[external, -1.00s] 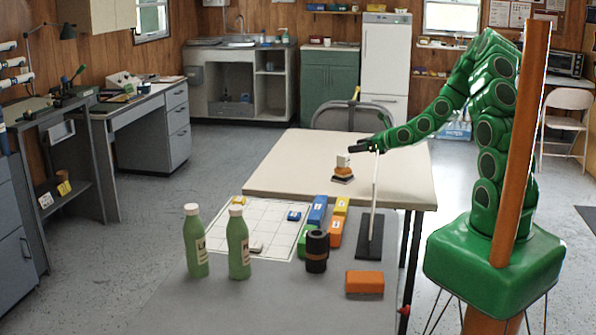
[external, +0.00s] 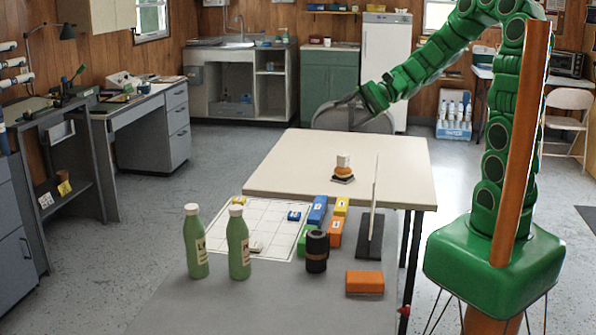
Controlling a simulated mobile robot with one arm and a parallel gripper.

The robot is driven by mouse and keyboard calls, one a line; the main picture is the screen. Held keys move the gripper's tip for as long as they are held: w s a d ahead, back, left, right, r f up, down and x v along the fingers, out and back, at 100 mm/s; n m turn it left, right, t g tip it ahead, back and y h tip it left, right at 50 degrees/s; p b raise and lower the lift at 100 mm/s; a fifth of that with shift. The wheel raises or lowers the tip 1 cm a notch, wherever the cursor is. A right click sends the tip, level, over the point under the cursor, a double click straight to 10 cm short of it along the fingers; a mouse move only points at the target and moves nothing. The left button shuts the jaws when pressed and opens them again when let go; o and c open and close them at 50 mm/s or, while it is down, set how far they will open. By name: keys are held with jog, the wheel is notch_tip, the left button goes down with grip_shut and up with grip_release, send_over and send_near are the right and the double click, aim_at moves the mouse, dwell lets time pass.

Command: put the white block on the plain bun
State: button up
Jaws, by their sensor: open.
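The small white block (external: 343,160) sits on top of the round tan bun (external: 343,170), which rests on a dark square base (external: 342,179) on the cream table. The block looks upright and on the bun. My gripper (external: 342,101) is above and behind the stack in the picture, apart from it, in front of the grey chair back. It is open and holds nothing that I can see. The fingers are small and dark in this view.
The cream table (external: 290,165) is mostly clear. An upright thin panel on a dark foot (external: 369,238) stands on the nearer grey table, with coloured blocks (external: 317,210), a dark cylinder (external: 316,250), an orange block (external: 365,282) and green bottles (external: 195,240) (external: 238,243).

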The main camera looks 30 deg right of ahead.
jog(key=s+d+f+n+g+h, duration=0.1)
jog(key=s+d+n+g+h, duration=0.15)
jog(key=s, duration=0.55)
jog(key=s+d+f+n+g+h, duration=0.1)
jog(key=s+d+n+g+h, duration=0.2)
jog(key=s, duration=0.5)
jog(key=s+d+n+t+h, duration=0.1)
jog(key=s+d+n+h, duration=0.1)
jog(key=s+d+h, duration=0.2)
jog(key=s+d+n+t+h, duration=0.1)
jog(key=s+d+h, duration=0.3)
jog(key=d, duration=0.6)
jog(key=shift+d+r+n, duration=0.2)
jog(key=shift+d+n, duration=0.1)
jog(key=shift+n, duration=0.15)
